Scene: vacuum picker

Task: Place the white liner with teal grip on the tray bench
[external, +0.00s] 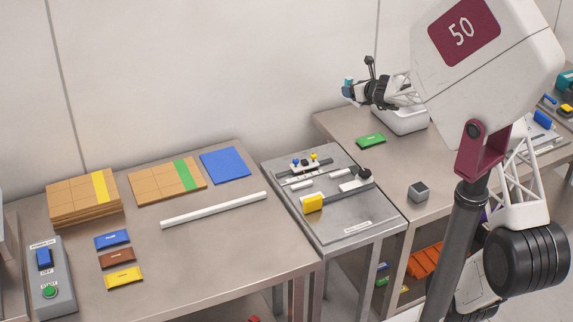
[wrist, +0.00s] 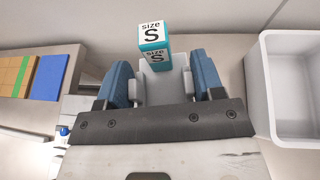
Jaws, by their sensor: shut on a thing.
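My gripper (wrist: 160,85) has blue fingers in the wrist view, shut on a pale piece topped by a teal and white block marked "size S", taken as the liner's teal grip (wrist: 153,45). In the external view my gripper (external: 358,90) is above the back of the right bench (external: 385,165), and the teal grip (external: 348,84) shows at its tip. The rest of the liner is hard to make out. No label shows which bench is the tray bench.
A white open bin (wrist: 292,90) stands at the right in the wrist view. The right bench carries a green packet (external: 370,140) and a grey cube (external: 419,191). A metal fixture stand (external: 355,225) adjoins the left bench (external: 200,260), which holds cardboard stacks (external: 75,195) and a white rod (external: 214,209).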

